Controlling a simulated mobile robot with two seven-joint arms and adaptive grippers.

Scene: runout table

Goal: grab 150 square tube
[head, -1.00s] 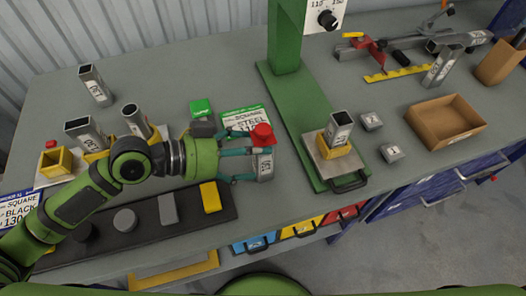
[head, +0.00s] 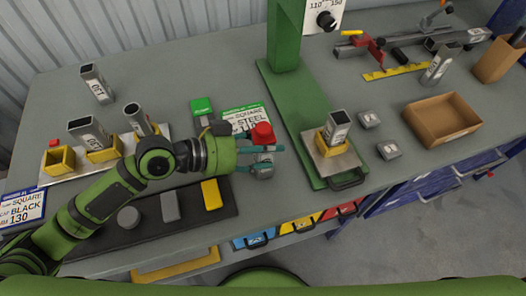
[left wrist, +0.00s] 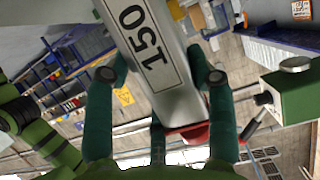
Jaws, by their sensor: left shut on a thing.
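My left gripper (head: 264,158) is shut on a grey metal square tube (head: 263,171) with a red cap at its upper end in the head view. In the left wrist view the tube (left wrist: 150,55) runs between the fingers (left wrist: 160,90) and its label reads 150. Red (left wrist: 187,134) shows behind the tube's near end there. In the head view the fingers hide much of the tube, and I cannot tell whether its lower end touches the table. My right gripper is not in view.
A green press (head: 284,85) stands right of my gripper, with a tube (head: 337,126) in its yellow holder. Another tube (head: 95,83) stands at the back left. Yellow holders (head: 60,160) line the left. A green sign (head: 241,118) lies behind my gripper. A cardboard tray (head: 442,118) is at right.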

